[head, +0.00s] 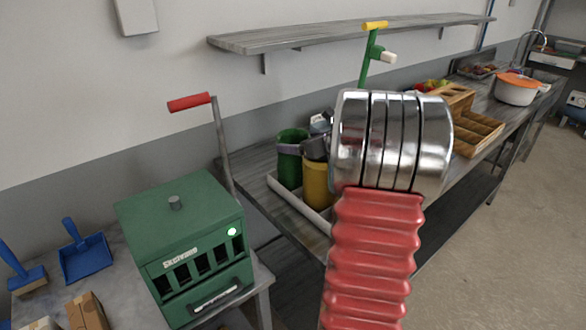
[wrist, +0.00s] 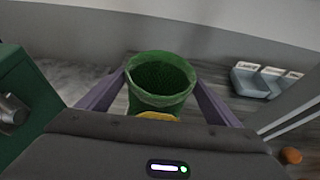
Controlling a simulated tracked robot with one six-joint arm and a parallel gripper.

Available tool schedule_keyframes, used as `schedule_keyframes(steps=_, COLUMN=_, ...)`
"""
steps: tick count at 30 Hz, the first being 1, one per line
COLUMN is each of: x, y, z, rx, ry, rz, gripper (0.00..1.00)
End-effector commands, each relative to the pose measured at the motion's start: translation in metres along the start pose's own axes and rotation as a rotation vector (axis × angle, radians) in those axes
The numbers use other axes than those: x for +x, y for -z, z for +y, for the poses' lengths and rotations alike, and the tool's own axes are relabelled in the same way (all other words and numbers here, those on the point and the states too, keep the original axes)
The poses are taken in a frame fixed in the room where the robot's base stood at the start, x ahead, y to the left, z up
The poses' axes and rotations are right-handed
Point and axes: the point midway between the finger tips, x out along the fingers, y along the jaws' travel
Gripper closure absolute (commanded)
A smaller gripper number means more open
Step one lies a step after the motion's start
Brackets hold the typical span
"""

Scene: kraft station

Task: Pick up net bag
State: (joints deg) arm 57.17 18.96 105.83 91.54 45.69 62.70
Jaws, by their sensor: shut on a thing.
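The net bag (wrist: 160,82) is a green, open-topped mesh bag with a rolled rim, upright in the wrist view. The head view also shows it as a green form (head: 290,172) at the left end of the long bench. My gripper (wrist: 160,88) has purple fingers that press on the bag's left and right sides, so it is shut on the bag. In the head view one purple finger crosses the bag near its top. The bag's lower part is partly hidden, and I cannot tell whether it touches the bench.
A yellow container (head: 317,184) stands close beside the bag. A green machine with a red-handled lever (head: 185,240) is on the left table. A wooden crate (head: 480,134) and a white pot with an orange lid (head: 516,90) are farther along the bench. A shelf (head: 350,34) hangs above.

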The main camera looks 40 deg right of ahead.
Motion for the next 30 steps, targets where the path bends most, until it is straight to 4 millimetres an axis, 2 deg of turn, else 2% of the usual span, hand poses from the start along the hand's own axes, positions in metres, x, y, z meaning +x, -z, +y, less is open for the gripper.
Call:
schedule_keyframes(steps=8, x=-0.001, y=-0.003, z=0.000, rx=0.000, ry=0.000, rz=-0.001, gripper=0.48)
schedule_keyframes(steps=14, x=-0.007, y=-0.019, z=0.001, rx=-0.003, ry=-0.001, rz=-0.002, gripper=0.48)
schedule_keyframes(steps=20, x=-0.021, y=-0.053, z=0.001, rx=-0.006, ry=0.000, rz=-0.004, gripper=0.48)
schedule_keyframes(steps=30, x=-0.053, y=-0.131, z=0.001, rx=-0.005, ry=0.000, rz=-0.004, gripper=0.48)
